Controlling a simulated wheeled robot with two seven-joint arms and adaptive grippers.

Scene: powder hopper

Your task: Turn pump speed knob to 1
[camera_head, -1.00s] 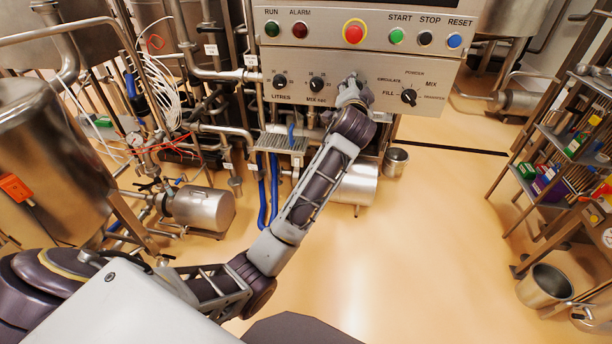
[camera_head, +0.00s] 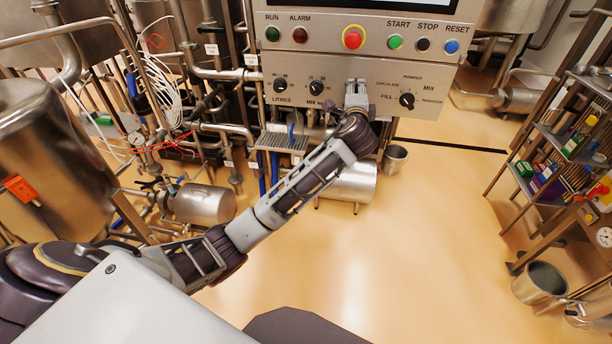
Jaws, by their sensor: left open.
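A grey control panel (camera_head: 347,66) with a row of knobs fills the top centre of the head view. My left gripper (camera_head: 357,86) is up against the panel face, between the mix-minutes knob (camera_head: 317,88) and the mode knob (camera_head: 407,100). It is open. It covers that part of the panel, so any pump speed knob and its scale there are hidden. I cannot tell whether the fingers touch anything. The litres knob (camera_head: 280,85) is further left. My right gripper is not in view.
Above the knobs are a red emergency button (camera_head: 353,37) and green start (camera_head: 395,42), black stop (camera_head: 423,44) and blue reset (camera_head: 452,46) buttons. Pipes and a steel tank (camera_head: 45,150) crowd the left.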

